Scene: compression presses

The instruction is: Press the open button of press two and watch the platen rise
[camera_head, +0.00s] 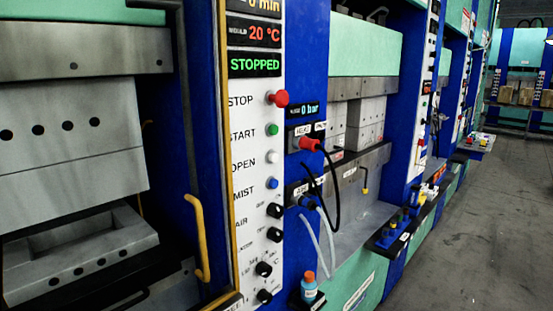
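The nearest press has a white control panel (243,200). Its white OPEN button (272,157) sits beside the OPEN label, below the green START button (272,130) and above the blue MIST button (273,183). The red STOP button (279,98) is at the top of the row. The display (255,65) reads STOPPED in green. At left, the upper mould block (70,135) hangs above the lower mould block (80,258), with a gap between them. I see no number naming the press. Neither of my grippers is in view.
A yellow handle (199,240) stands left of the panel. A small blue bottle with an orange cap (309,289) stands lower right. More presses recede along the right; the grey floor (480,240) is clear.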

